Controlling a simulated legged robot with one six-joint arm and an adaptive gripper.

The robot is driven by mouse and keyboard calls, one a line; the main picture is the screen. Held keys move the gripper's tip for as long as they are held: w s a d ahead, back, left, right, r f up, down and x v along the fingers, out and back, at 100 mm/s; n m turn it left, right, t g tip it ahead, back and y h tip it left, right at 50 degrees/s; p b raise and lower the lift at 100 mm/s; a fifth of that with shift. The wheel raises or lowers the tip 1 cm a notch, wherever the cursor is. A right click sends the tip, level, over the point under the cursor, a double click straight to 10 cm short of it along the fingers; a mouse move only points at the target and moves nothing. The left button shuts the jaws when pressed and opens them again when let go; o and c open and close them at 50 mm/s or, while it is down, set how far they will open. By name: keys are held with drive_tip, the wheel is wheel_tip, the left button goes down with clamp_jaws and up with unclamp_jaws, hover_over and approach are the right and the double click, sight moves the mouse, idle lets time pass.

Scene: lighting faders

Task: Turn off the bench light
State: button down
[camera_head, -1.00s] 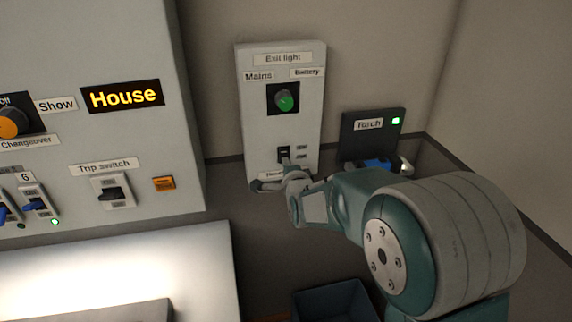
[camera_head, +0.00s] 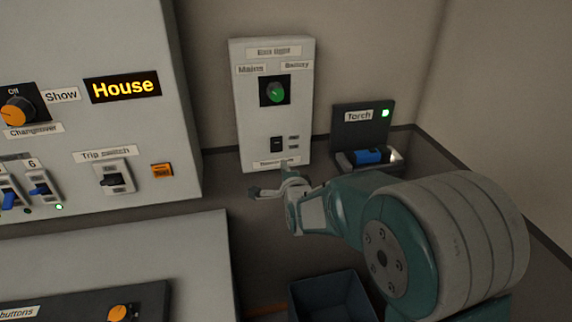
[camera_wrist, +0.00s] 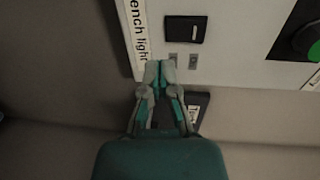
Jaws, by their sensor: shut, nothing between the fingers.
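My gripper (camera_head: 262,191) is shut and empty, in front of and below the box in the head view. In the wrist view my fingertips (camera_wrist: 160,70) are together near the label and overlap the box's edge; whether they touch it I cannot tell. The bench surface at the lower left is dim, with no bright patch of light.
A green knob (camera_head: 275,91) is above the switch. A torch holder (camera_head: 361,122) with a green lamp and blue torch (camera_head: 370,157) stands to the right. A dark bin (camera_head: 332,291) is below my arm. The House panel (camera_head: 70,125) stands at left.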

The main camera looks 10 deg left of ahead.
drive_tip(key=shift+s+d+f, duration=0.5)
drive_tip(key=shift+s+d, duration=0.5)
drive_tip(key=shift+s, duration=2.6)
drive_tip(key=s+d+r+n+g+h, duration=0.25)
drive_tip(key=s+d+n, duration=0.2)
drive_tip(key=d, duration=0.25)
drive_tip(key=s+d+r+n+g+h, duration=0.1)
drive_tip(key=s+d+r+n+g, duration=0.15)
drive_tip(key=s+d, duration=0.4)
drive_tip(key=s+d+n+g+h, duration=0.1)
drive_tip(key=s+d+n+g, duration=0.1)
drive_tip(key=s+d, duration=0.3)
drive_tip(key=s+d+n+g+h, duration=0.1)
drive_tip(key=s+d+n, duration=0.3)
drive_tip(key=s, duration=0.7)
drive_tip(key=shift+s+d+n+g+h, duration=0.15)
drive_tip(key=shift+d+n+g+h, duration=0.2)
drive_tip(key=shift+d+g, duration=0.4)
drive_tip(key=shift+a, duration=0.15)
